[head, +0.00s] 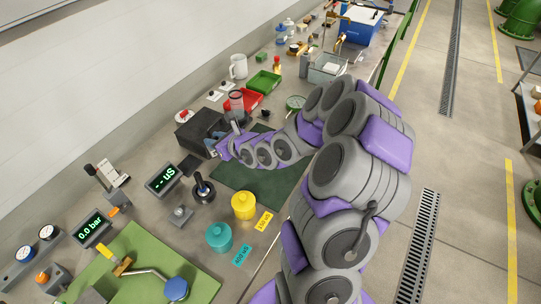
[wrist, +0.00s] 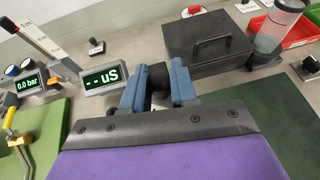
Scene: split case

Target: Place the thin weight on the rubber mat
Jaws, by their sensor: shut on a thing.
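My gripper (wrist: 153,88) has blue fingers, shut on a small dark object (wrist: 157,74) in the wrist view. Only part of that object shows between the fingers, so I cannot tell its full shape or whether it is the thin weight. In the head view my gripper (head: 214,140) is beside the black case, above the far end of a dark green mat. That dark green mat (head: 245,190), which looks like the rubber mat, lies flat on the bench, partly hidden by my arm. It also shows at the right in the wrist view (wrist: 280,120).
The black case (wrist: 205,45) stands close ahead. A display (wrist: 106,77) is left of my fingers. Yellow (head: 243,205) and teal (head: 219,237) containers stand near the bench's front. Red (head: 244,101) and green (head: 264,81) trays are farther back. A light green mat (head: 140,250) lies left.

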